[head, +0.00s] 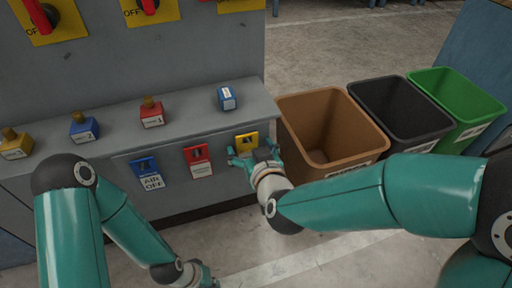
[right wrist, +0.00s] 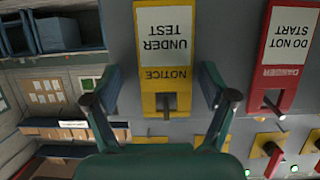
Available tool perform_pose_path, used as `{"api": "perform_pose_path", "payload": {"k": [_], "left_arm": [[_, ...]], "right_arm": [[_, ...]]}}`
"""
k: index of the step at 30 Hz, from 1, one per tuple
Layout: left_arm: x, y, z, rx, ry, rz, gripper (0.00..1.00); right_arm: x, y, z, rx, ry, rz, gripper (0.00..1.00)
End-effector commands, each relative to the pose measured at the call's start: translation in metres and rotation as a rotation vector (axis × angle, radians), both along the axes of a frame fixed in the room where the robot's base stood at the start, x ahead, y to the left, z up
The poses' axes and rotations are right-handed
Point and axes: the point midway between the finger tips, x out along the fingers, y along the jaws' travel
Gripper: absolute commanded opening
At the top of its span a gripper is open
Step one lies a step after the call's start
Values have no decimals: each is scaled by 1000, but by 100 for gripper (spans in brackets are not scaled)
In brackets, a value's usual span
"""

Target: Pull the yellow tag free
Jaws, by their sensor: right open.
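The yellow tag (head: 246,142) hangs on the front of the grey cabinet, the rightmost of three tags. In the right wrist view the yellow tag (right wrist: 163,60) appears upside down, reading "NOTICE UNDER TEST", with a dark peg (right wrist: 165,103) at its slot. My right gripper (head: 255,155) is open just in front of it, partly hiding it. In the right wrist view its fingers (right wrist: 160,98) stand on either side of the tag, apart from it. My left gripper (head: 203,281) is low at the bottom edge, its fingers cut off.
A red tag (head: 198,161) and a blue tag (head: 146,173) hang left of the yellow one. Several padlock-like blocks, including a red one (head: 152,114), stand on the ledge above. A brown bin (head: 318,108), black bin (head: 398,113) and green bin (head: 458,100) stand at right.

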Motion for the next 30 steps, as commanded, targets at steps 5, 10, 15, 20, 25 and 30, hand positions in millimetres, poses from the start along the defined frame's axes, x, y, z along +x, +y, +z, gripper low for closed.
{"api": "perform_pose_path", "payload": {"k": [5,10,15,20,25,30], "left_arm": [[0,0,0,0,0,0,0],[0,0,0,0,0,0,0],[0,0,0,0,0,0,0],[0,0,0,0,0,0,0],[0,0,0,0,0,0,0],[0,0,0,0,0,0,0]], "right_arm": [[0,5,0,1,0,10,62],[0,6,0,0,-1,12,33],[1,6,1,2,-4,13,21],[1,7,2,1,-6,13,35],[2,7,2,1,-7,14,18],[2,7,2,0,-7,15,18]]}}
